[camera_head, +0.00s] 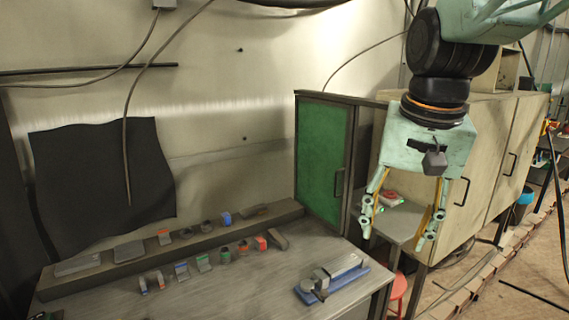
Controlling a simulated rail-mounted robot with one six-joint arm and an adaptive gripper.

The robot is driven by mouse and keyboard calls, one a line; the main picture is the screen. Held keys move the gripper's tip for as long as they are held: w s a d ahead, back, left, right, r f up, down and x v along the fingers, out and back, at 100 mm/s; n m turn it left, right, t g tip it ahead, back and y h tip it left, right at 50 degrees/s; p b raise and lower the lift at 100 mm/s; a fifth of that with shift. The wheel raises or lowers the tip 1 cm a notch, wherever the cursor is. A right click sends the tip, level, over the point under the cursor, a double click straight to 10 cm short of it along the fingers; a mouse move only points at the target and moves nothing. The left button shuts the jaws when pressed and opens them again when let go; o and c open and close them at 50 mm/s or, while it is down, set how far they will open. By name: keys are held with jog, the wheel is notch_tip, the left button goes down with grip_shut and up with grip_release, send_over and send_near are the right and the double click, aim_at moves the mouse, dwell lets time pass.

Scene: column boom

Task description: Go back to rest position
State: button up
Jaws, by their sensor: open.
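My gripper (396,228) hangs at the right side of the view, pointing down, with its two fingers spread apart. Nothing is between the fingertips. It is in front of the cabinets, to the right of the workbench (240,285). My arm comes in from the top right.
A blue-based vise (335,277) sits at the bench's right end. Several small blocks stand on the bench and its rear ledge (85,278). A green-doored cabinet (322,160) and beige cabinets (510,140) stand behind. A red stool (399,287) is below. Cables hang along the wall.

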jog(key=s+f+n+b, duration=0.1)
jog(key=s+n, duration=0.1)
jog(key=s, duration=0.9)
jog(key=s+f+n+t+b, duration=0.1)
jog(key=s+f+n, duration=0.1)
jog(key=s, duration=0.9)
jog(key=shift+s+f+b, duration=0.25)
jog(key=shift+s+b, duration=0.05)
jog(key=shift+s, duration=0.1)
jog(key=shift+c, duration=0.4)
